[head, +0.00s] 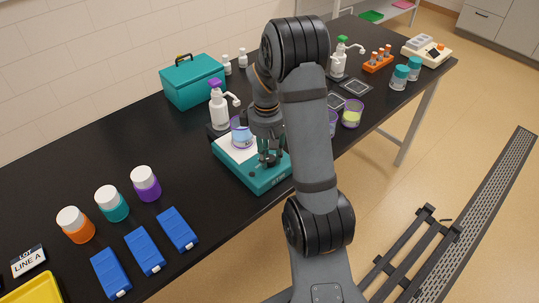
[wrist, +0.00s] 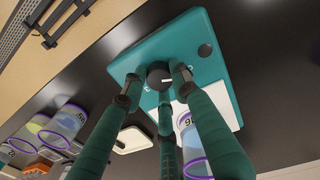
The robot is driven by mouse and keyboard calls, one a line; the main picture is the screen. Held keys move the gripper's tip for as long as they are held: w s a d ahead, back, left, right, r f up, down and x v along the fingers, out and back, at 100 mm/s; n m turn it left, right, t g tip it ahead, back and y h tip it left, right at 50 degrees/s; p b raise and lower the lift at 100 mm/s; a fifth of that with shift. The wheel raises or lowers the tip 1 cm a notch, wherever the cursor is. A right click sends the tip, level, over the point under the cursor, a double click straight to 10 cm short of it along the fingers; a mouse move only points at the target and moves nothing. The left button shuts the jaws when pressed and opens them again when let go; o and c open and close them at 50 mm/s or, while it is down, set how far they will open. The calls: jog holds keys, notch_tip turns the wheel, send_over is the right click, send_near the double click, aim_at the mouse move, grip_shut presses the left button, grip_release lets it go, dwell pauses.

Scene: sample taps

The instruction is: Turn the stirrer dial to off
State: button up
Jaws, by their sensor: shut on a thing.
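The teal stirrer (head: 252,178) stands on the black bench with a white top plate (wrist: 186,112). A beaker with a purple rim (head: 243,138) stands on that plate. In the wrist view the black round dial (wrist: 158,72) with a short white mark sits on the stirrer's face. My gripper (head: 268,158) reaches down to the stirrer's front from above. In the wrist view the dark fingertips of my gripper (wrist: 159,84) are around the dial and closed on it. A second, smaller dark knob (wrist: 205,50) is to the right, clear of the fingers. The dial's lettering is not readable.
A white pump bottle (head: 219,110) and a teal box (head: 192,82) stand behind the stirrer. Beakers with coloured rims (head: 351,115) stand to its right. Blue cases (head: 144,251) and lidded jars (head: 112,204) are at the left. The bench's front edge is close to the stirrer.

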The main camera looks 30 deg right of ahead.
aim_at(268, 160)
dwell(0.5)
jog(key=o, duration=1.1)
jog(key=shift+o, duration=0.2)
notch_tip(268, 160, up, 12)
jog(key=shift+s+a, duration=0.15)
jog(key=shift+a, duration=0.15)
jog(key=f, duration=1.2)
jog(key=shift+d, duration=0.3)
